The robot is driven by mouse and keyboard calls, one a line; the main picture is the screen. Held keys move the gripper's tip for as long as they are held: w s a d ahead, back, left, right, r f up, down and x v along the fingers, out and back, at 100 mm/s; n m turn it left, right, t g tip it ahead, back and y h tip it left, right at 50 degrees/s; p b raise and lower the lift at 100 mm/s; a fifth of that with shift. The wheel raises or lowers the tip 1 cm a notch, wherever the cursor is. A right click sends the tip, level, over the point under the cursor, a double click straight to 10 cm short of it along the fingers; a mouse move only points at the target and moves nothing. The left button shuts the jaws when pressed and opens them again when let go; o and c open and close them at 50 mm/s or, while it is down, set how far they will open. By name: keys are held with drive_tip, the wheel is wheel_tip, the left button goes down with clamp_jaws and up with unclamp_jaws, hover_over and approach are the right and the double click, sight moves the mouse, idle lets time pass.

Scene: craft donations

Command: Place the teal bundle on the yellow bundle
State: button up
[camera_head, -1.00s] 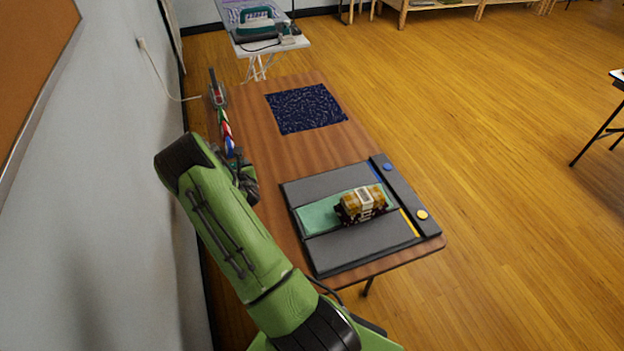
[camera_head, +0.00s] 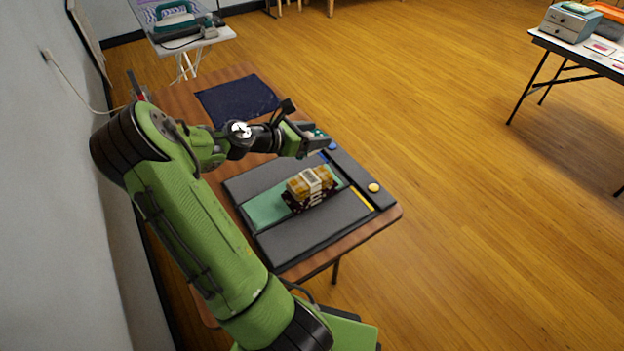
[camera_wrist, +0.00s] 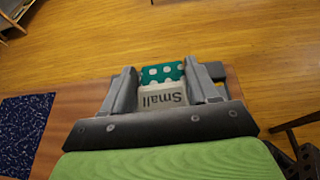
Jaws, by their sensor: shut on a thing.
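The teal bundle (camera_wrist: 162,73) with white dots shows in the wrist view, with a pale band reading "Small" around it. My gripper (camera_wrist: 165,88) is shut on it, one finger on each side. In the head view my gripper (camera_head: 318,143) is raised over the far right part of the dark mat, and only a bit of the teal bundle (camera_head: 316,132) shows past it. The yellow bundle (camera_head: 311,182) has a pale band and lies on top of a dark patterned bundle (camera_head: 306,199). That stack sits on the mat's green strip, nearer the front than my gripper.
The grey mat (camera_head: 285,240) with a green strip (camera_head: 266,211) lies on the wooden table (camera_head: 335,255). Its right border carries a yellow button (camera_head: 374,188). A navy patterned cloth (camera_head: 236,101) lies behind.

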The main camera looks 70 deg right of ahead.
drive_tip(key=f+b, duration=0.1)
drive_tip(key=f, duration=0.2)
drive_tip(key=f+b, duration=0.1)
drive_tip(key=f, duration=0.2)
drive_tip(key=f+b, duration=0.2)
drive_tip(key=f, duration=0.2)
drive_tip(key=shift+s+a, duration=0.15)
drive_tip(key=shift+s, duration=0.2)
drive_tip(key=shift+r, duration=0.1)
drive_tip(key=o, duration=1.1)
drive_tip(key=shift+c, duration=0.2)
